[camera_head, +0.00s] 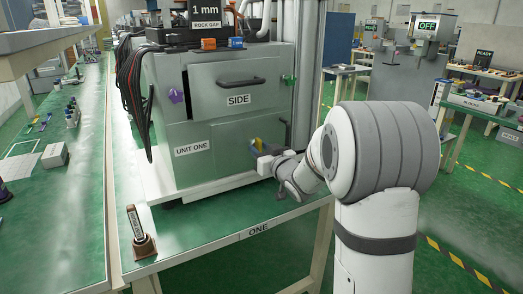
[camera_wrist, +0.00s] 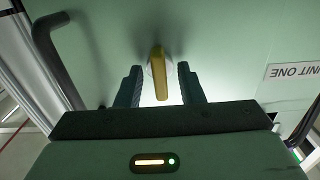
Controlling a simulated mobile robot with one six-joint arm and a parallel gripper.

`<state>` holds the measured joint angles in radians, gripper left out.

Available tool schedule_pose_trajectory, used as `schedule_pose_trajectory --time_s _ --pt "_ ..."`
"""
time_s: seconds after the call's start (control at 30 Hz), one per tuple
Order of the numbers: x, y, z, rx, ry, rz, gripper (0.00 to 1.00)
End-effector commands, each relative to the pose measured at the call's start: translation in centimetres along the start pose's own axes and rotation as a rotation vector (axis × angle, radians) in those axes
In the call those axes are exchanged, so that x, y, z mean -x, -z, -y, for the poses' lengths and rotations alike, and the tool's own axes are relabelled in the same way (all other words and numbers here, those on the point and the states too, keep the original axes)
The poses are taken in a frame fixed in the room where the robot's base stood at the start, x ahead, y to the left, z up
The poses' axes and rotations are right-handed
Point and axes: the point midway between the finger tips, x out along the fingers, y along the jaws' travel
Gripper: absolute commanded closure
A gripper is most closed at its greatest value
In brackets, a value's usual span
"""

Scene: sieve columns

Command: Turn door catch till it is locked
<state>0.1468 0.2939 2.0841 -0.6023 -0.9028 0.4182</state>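A yellow lever-like catch (camera_wrist: 159,75) stands out from a pale round base on the green-grey panel in the wrist view. Its long side runs nearly upright in that picture. My gripper (camera_wrist: 160,84) is open, with one dark finger on each side of the catch and a gap visible on both sides. In the head view the yellow catch (camera_head: 257,143) shows on the lower front of the grey cabinet (camera_head: 180,135), right of the UNIT ONE label. My gripper (camera_head: 266,160) is close to it and hides part of it.
Above is a SIDE panel (camera_head: 207,101) with a dark handle (camera_head: 240,82), a dark gap at its left edge, a purple knob (camera_head: 176,96) and a green knob (camera_head: 289,79). A dark handle (camera_wrist: 55,60) shows beside my gripper. A small brown-based stamp-like object (camera_head: 142,245) stands on the green bench.

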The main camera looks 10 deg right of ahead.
Motion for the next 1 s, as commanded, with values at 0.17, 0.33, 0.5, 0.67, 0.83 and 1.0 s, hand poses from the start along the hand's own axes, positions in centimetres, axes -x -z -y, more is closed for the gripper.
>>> schedule_pose_trajectory --time_s 0.17,0.33,0.5,0.67,0.83,1.0 --pt "0.6 0.0 -0.1 0.000 -0.001 0.000 0.65" --pt "3.3 0.1 -0.1 0.000 -0.002 0.000 0.65" --pt "6.1 0.1 -0.1 0.000 -0.002 -0.001 0.65" --pt "7.6 0.0 -0.1 0.000 -0.002 0.000 0.65" --pt "7.8 0.0 0.0 0.000 0.000 0.000 0.65" --pt "7.8 0.0 0.0 0.000 -0.001 0.001 0.65"
